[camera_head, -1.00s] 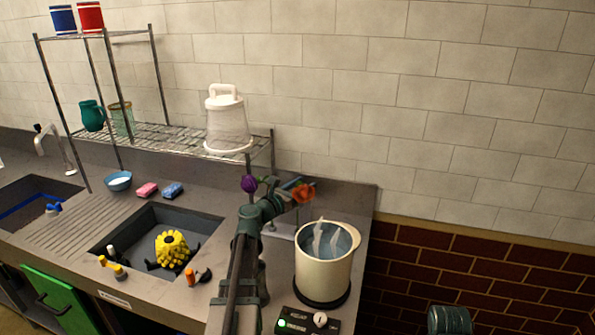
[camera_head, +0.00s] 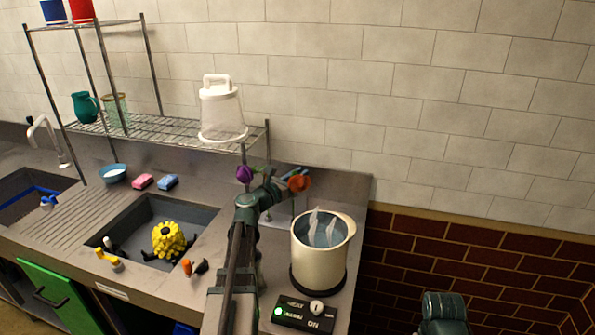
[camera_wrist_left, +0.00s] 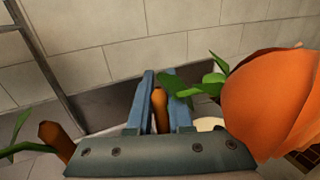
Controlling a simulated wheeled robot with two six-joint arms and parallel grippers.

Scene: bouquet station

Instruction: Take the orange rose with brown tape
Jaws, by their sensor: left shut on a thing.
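The orange rose (camera_head: 299,183) shows at the tip of my left arm, above the counter and behind the cream pot. In the left wrist view its large orange bloom (camera_wrist_left: 270,105) is at the right, with green leaves beside it. My left gripper (camera_head: 290,177) is shut on the rose. In the wrist view a brown piece of stem (camera_wrist_left: 160,108) sits between the blue fingers, and another brown piece (camera_wrist_left: 55,138) with a leaf shows at the left. A purple flower (camera_head: 244,173) is just left of my left gripper; its lower part is hidden by my arm.
The cream pot (camera_head: 319,265) with water stands at the counter's right end, behind a control box (camera_head: 304,314). A wire shelf (camera_head: 165,137) holds a white-lidded clear container (camera_head: 221,110). A sink with a yellow spiky thing (camera_head: 168,240) lies left of my arm.

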